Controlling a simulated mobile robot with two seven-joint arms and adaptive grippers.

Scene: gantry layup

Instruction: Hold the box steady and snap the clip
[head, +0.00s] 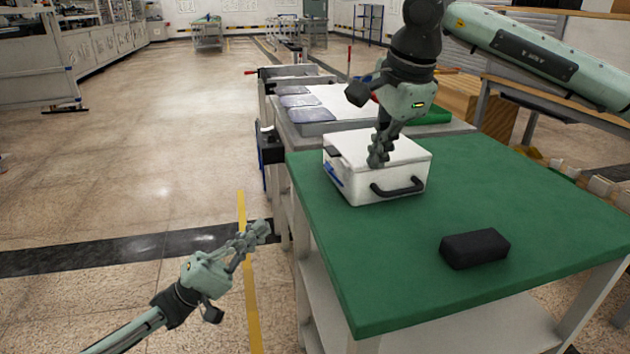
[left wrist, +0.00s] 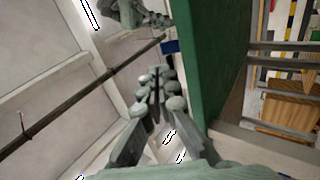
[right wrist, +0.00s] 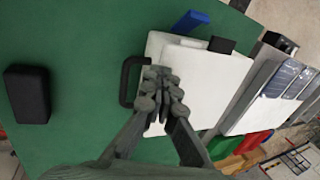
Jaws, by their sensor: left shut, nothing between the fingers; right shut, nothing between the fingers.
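A white box (head: 350,181) with a black handle (head: 398,188) stands on the green table. A black piece (head: 333,152) sits at its left lid edge, with a blue piece (head: 333,178) below it. In the right wrist view the blue piece (right wrist: 190,21) sticks out from the box (right wrist: 215,75), beside the black piece (right wrist: 221,45). I cannot tell which is the clip. My right gripper (head: 376,161) is shut and empty over the lid near the handle side; I cannot tell if it touches. My left gripper (head: 262,229) is shut and empty, left of the table, apart from the box.
A black block (head: 474,248) lies on the green table top (head: 345,270) near its front right. The table's left edge lies between my left gripper and the box.

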